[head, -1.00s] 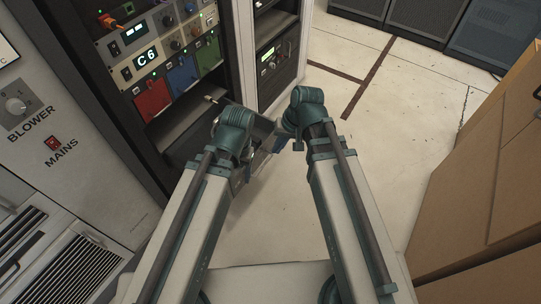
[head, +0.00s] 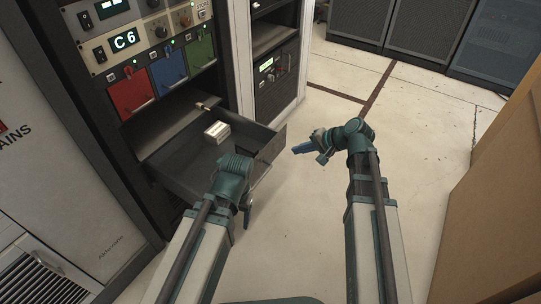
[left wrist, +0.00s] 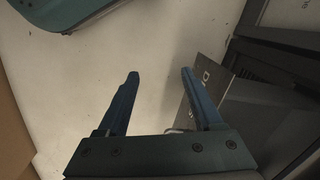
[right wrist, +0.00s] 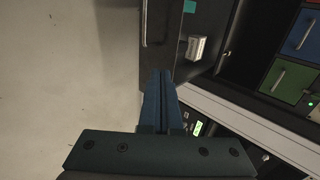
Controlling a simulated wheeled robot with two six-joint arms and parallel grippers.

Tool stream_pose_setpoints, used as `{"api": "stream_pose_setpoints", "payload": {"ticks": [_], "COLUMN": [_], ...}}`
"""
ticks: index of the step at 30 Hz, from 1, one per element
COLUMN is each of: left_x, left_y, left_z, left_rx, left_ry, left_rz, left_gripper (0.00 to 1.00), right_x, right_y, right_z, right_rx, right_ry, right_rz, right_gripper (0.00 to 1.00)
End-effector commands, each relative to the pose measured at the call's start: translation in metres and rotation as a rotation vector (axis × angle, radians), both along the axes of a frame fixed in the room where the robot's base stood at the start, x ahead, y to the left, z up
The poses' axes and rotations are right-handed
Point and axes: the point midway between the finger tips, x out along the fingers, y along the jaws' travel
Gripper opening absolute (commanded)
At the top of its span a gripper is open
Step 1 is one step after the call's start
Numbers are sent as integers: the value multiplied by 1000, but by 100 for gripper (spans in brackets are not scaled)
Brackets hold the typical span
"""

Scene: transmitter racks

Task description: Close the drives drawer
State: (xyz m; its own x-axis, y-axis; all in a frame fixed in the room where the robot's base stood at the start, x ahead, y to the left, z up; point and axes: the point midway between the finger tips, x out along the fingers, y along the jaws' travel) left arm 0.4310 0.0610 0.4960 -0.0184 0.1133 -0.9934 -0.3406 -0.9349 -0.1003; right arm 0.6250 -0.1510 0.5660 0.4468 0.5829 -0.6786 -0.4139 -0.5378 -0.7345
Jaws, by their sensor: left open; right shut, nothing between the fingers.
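The dark drawer (head: 180,165) stands pulled out of the rack below the red, blue and green modules. A small pale box (head: 216,131) lies inside it. My left gripper (head: 248,198) is by the drawer's near front corner; its jaws are mostly hidden in the head view. In the left wrist view its open fingers (left wrist: 160,73) are empty, with the drawer front (left wrist: 222,88) beside the right finger. My right gripper (head: 303,149) is shut and empty, just right of the drawer front. The right wrist view shows the drawer's handle (right wrist: 145,22) ahead of its fingers (right wrist: 159,76).
A neighbouring rack (head: 276,80) with a green display stands beyond the drawer. A brown cabinet (head: 490,190) is on the right and dark grey cabinets (head: 420,28) at the back. The pale floor (head: 300,215) between is clear.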

Motion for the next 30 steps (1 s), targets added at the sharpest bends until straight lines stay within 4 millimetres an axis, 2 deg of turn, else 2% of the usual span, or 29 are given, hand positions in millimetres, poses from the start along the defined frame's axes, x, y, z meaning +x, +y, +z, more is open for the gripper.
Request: {"api": "stream_pose_setpoints", "payload": {"ticks": [5,20,22,30], "left_x": [0,0,0,0], "left_y": [0,0,0,0], "left_z": [-9,-75,-68,-67], "left_rx": [-1,-2,-2,-2], "left_ry": [0,-1,-1,-1], "left_rz": [-1,10,10,10], "left_gripper": [68,68,68,68], "right_x": [5,46,54,67], "right_y": [6,60,70,88], "right_z": [-9,-75,-68,-67], "right_rx": [-1,-2,-2,-3], "right_ry": [0,-1,0,1], "right_rz": [2,4,5,2], "right_gripper": [0,0,0,0]}}
